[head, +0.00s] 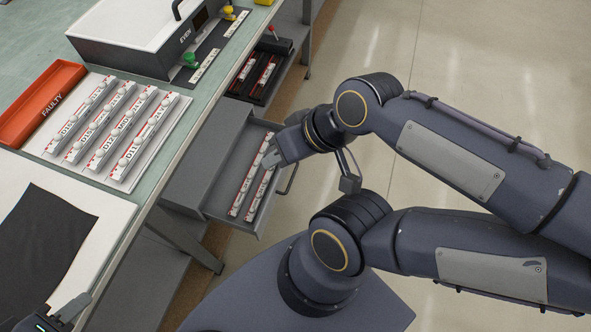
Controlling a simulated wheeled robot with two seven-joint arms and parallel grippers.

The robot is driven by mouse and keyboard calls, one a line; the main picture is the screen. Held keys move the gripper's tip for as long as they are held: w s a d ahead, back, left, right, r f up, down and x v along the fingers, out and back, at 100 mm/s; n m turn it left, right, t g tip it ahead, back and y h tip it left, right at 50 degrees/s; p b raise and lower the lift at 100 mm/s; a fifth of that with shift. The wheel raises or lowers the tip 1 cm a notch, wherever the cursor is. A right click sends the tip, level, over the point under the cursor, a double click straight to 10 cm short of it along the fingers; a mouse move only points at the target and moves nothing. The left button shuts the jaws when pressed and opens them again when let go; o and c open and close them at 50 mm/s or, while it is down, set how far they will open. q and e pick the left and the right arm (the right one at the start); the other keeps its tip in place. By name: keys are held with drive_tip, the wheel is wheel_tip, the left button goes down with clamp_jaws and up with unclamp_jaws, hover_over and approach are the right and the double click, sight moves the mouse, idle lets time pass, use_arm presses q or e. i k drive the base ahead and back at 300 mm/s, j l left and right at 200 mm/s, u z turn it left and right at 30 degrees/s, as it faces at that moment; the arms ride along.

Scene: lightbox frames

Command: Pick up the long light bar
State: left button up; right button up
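Two long light bars lie side by side in the open grey drawer (215,197) below the table: a left bar (243,192) and a right bar (257,196). They are white with red marks and small round lamps. My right gripper (270,160) reaches into the drawer from the right, over the far part of the bars. It hides part of the right bar, and I cannot tell whether its fingers touch or hold it. My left gripper (72,309) shows only partly at the bottom left, away from the bars; its opening is unclear.
Several labelled bars lie on a white tray (150,180) on the table, beside a red FAULTY bin (38,100). A test box (140,45) stands behind. A dark drawer (262,82) with shorter bars is farther back. A black cloth (42,235) lies front left.

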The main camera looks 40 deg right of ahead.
sight(242, 194)
drive_tip(key=z, duration=1.3)
drive_tip(key=i+l+u, duration=0.25)
drive_tip(key=i+l, duration=0.25)
drive_tip(key=l, duration=0.15)
drive_tip(key=i+l+u, duration=0.15)
drive_tip(key=l, duration=0.2)
drive_tip(key=i+l+u, duration=0.1)
drive_tip(key=i+l, duration=0.15)
drive_tip(key=l, duration=0.15)
drive_tip(key=i+l+u, duration=0.15)
drive_tip(key=l, duration=0.25)
drive_tip(key=i+l+u, duration=0.1)
drive_tip(key=i+l, duration=0.15)
drive_tip(key=l, duration=0.2)
drive_tip(key=u, duration=2.35)
